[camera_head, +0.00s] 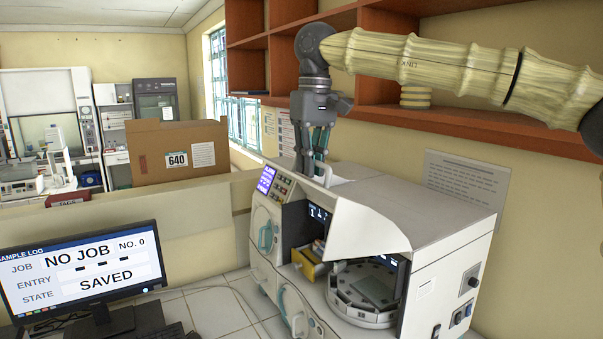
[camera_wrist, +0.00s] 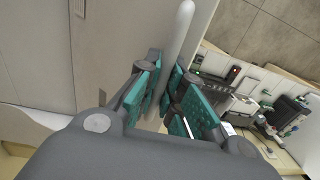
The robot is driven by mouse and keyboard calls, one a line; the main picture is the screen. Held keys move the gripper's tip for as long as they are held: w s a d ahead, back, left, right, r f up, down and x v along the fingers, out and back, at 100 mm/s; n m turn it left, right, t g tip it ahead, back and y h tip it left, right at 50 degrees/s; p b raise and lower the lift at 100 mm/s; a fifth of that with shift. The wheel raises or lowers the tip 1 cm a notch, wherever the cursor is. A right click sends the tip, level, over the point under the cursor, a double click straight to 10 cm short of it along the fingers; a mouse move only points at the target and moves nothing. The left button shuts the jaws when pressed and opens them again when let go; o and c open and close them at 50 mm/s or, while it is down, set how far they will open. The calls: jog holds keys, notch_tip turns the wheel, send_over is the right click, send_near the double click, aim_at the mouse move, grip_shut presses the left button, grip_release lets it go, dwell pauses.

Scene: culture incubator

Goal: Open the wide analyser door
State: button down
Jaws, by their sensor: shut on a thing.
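The analyser (camera_head: 455,250) is a white bench machine against the right wall. Its wide door (camera_head: 365,232) is a curved white panel, swung up, with the bay below it exposed. A round grey carousel (camera_head: 345,312) and a yellow block (camera_head: 308,262) show inside. My gripper (camera_head: 319,158) is above the front left of the door, pointing down. In the wrist view, the teal pads of my gripper (camera_wrist: 172,98) are closed around a pale bar, the door handle (camera_wrist: 182,35). The handle is largely hidden by the fingers in the head view.
A red-brown shelf (camera_head: 480,120) runs above the analyser, close to my arm. A monitor (camera_head: 85,270) stands at the front left. A cardboard box (camera_head: 177,153) sits on a partition behind. Smaller blue-handled doors (camera_head: 265,235) are on the analyser's left front.

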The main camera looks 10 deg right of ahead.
jog(key=shift+d+r, duration=0.1)
dwell(0.3)
jog(key=c, duration=1.5)
grip_release()
jog(key=shift+c, duration=0.2)
notch_tip(320, 180, up, 12)
jog(key=d, duration=0.1)
jog(key=shift+w, duration=0.2)
